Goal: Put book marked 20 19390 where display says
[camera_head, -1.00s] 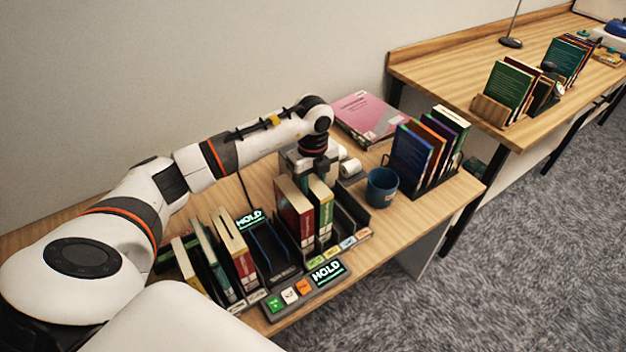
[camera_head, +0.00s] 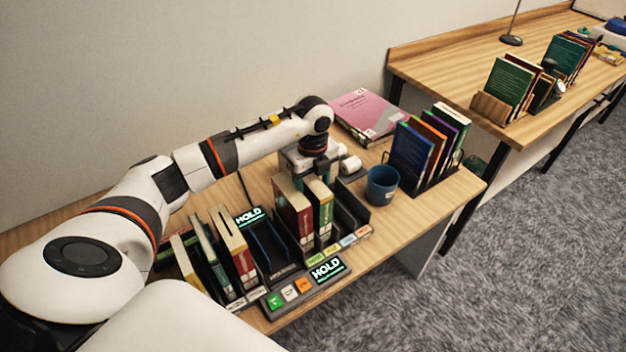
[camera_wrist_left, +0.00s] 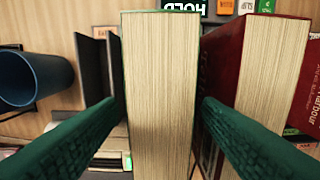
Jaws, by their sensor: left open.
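A green book (camera_head: 325,209) stands upright in the sorter beside a red book (camera_head: 296,214); I cannot read its number. My left gripper (camera_head: 316,178) is over these books at their back end. In the left wrist view its two green fingers (camera_wrist_left: 155,112) are open, one on each side of the cream page block of the green book (camera_wrist_left: 160,85). The red book (camera_wrist_left: 265,70) is beyond the right finger. Two displays read HOLD: one at the back (camera_head: 250,217), one on the front panel (camera_head: 327,268). My right gripper is not in view.
More books (camera_head: 238,245) stand in slots on the left, next to an empty slot (camera_head: 268,247). A blue mug (camera_head: 382,187), a rack of books (camera_head: 411,150) and a pink book (camera_head: 368,113) are to the right. Coloured buttons (camera_head: 289,293) line the front panel.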

